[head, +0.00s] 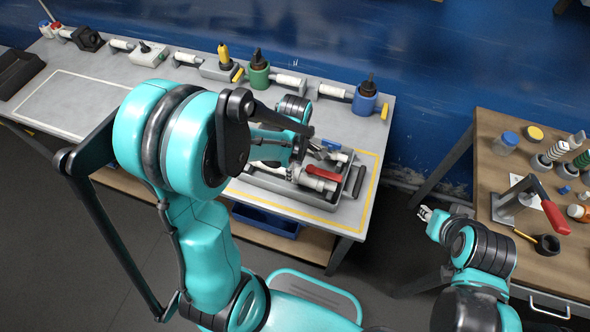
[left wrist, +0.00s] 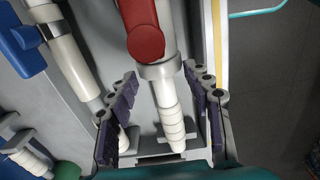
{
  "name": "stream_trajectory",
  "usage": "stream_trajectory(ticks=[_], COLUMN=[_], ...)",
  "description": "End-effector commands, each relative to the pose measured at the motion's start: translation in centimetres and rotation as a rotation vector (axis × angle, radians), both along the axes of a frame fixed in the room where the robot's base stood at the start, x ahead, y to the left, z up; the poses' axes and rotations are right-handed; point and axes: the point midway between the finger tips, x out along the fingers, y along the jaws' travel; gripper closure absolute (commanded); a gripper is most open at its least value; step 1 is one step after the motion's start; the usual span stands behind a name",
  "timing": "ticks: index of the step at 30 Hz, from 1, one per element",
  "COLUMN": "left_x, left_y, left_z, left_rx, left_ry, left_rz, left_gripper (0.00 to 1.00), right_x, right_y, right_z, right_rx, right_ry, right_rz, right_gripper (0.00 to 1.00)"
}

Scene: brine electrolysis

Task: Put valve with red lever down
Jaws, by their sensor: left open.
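The valve with the red lever (head: 322,173) lies in the grey tray (head: 300,199) on the grey workbench. In the left wrist view its red lever (left wrist: 143,35) is at the top, and its ribbed white end (left wrist: 168,112) points toward my palm. My left gripper (head: 304,147) is over the tray. In the left wrist view my left gripper (left wrist: 162,84) is open, one finger on each side of the white end, with visible gaps. My right gripper (head: 427,213) hangs by the wooden table, away from the valve; its jaw state is too small to tell.
A blue-handled valve (left wrist: 25,48) lies left of the red-lever one. Green (head: 259,76) and blue (head: 364,104) holders stand along the bench's back edge. A wooden table (head: 493,190) at right carries a red-handled press (head: 520,200) and jars. The bench's left part is mostly clear.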

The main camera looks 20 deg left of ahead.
Motion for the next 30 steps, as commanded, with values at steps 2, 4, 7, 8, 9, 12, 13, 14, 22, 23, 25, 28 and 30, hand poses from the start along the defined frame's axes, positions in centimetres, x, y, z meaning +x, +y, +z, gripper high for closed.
stream_trajectory(ticks=[2, 4, 7, 8, 9, 12, 13, 14, 22, 23, 25, 28, 30], left_x=[0.0, 0.0, 0.0, 0.0, 0.0, 0.0, 0.0, -0.1, -2.3, -2.7, -3.8, -5.3, -6.1], left_y=[0.0, 0.0, 0.0, 0.0, 0.0, 0.0, 0.0, 0.0, -0.5, -0.6, -0.8, -1.0, -1.1], left_z=[2.4, 4.0, 5.9, 6.4, 6.9, 7.9, 8.1, 8.3, 12.4, 13.1, 14.5, 15.9, 16.7], left_rx=[0.000, 0.000, 0.000, 0.000, 0.000, 0.000, 0.000, 0.000, 0.038, 0.054, 0.103, 0.196, 0.270], left_ry=[0.000, 0.000, 0.000, 0.000, 0.000, 0.000, 0.000, -0.002, -0.160, -0.192, -0.265, -0.353, -0.403], left_rz=[0.000, 0.000, 0.000, 0.000, 0.000, 0.000, -0.001, -0.006, -0.415, -0.499, -0.699, -0.973, -1.143], left_gripper=[0.50, 0.50, 0.50, 0.50, 0.50, 0.50, 0.50, 0.50, 0.50, 0.50, 0.50, 0.50, 0.50], right_x=[0.0, 0.0, 0.0, 0.0, 0.0, 0.0, 0.0, 0.0, 0.0, 0.0, 0.0, 0.0, 0.0], right_y=[0.0, 0.0, 0.0, 0.0, 0.0, 0.0, 0.0, 0.0, 0.0, 0.0, 0.0, 0.0, 0.0], right_z=[1.2, 1.7, 2.4, 2.5, 2.7, 2.9, 3.0, 3.0, 3.0, 3.0, 3.0, 3.0, 3.0], right_rx=[0.000, 0.000, 0.000, 0.000, 0.000, 0.000, 0.000, 0.000, 0.000, 0.000, 0.000, 0.000, 0.000], right_ry=[0.000, 0.000, 0.000, 0.000, 0.000, 0.000, 0.000, 0.000, 0.000, 0.000, 0.000, 0.000, 0.000], right_rz=[0.000, 0.000, 0.000, 0.000, 0.000, 0.000, 0.000, 0.000, 0.000, 0.000, 0.000, 0.000, 0.000], right_gripper=[0.68, 0.68, 0.68, 0.68, 0.68, 0.68, 0.68, 0.68, 0.68, 0.68, 0.68, 0.68, 0.68])
